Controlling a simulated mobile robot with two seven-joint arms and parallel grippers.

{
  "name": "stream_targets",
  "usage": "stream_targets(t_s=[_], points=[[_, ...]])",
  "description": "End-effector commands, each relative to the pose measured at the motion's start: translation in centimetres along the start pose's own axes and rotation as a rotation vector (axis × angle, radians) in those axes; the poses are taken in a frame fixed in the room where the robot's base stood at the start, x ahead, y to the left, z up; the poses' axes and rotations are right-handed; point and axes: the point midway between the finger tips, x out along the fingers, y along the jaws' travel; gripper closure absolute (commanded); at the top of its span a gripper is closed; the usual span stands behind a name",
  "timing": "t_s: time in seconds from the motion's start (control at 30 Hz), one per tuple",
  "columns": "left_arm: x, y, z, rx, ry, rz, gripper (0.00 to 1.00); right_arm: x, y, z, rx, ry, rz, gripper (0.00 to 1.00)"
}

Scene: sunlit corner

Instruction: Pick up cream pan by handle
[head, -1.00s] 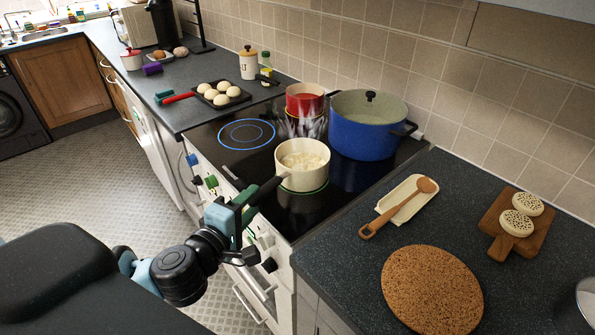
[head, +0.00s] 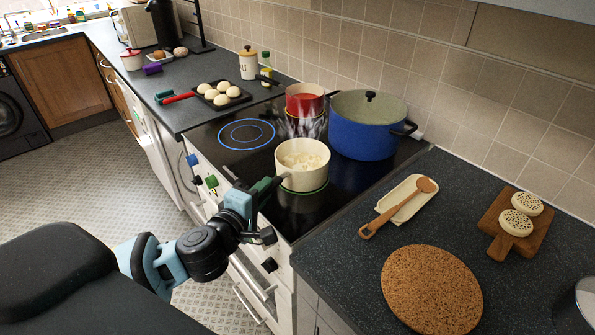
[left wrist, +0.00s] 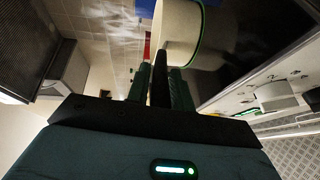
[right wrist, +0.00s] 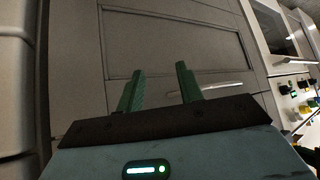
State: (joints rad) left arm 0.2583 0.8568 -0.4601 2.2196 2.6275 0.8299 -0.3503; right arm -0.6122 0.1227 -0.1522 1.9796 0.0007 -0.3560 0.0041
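The cream pan (head: 303,178) stands on the hob's front right zone, upright, with pale food inside and a green rim glow below. Its dark handle points toward the front left and shows between the fingers in the left wrist view (left wrist: 160,90). My left gripper (head: 268,188) is around the handle, close to the pan wall. In the left wrist view its two green fingers (left wrist: 161,80) lie close against both sides of the handle, leaving hardly any gap. My right gripper (right wrist: 158,85) is open and empty in front of a grey cabinet door.
A spoon rest (head: 403,200) with a wooden spoon and a cork mat (head: 431,290) lie on the right counter.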

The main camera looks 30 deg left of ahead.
Motion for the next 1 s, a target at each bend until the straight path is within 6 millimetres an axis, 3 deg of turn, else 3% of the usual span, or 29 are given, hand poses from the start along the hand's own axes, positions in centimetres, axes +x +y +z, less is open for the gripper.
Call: stream_targets(t_s=[0.03,0.17,0.73,1.0], points=[[0.0,0.0,0.0,0.000,0.000,0.000,0.85,0.0,0.0,0.0,0.001,0.000,0.000,0.64],[0.0,0.0,0.0,0.000,0.000,0.000,1.00,0.0,-0.1,0.0,0.006,0.000,0.000,0.64],[0.0,0.5,0.0,0.001,0.000,0.008,1.00,0.0,-0.3,-0.1,0.013,0.002,0.001,0.64],[-0.1,1.6,-0.1,0.001,-0.001,0.012,1.00,-0.1,0.0,-0.6,0.002,0.010,0.001,0.64]])
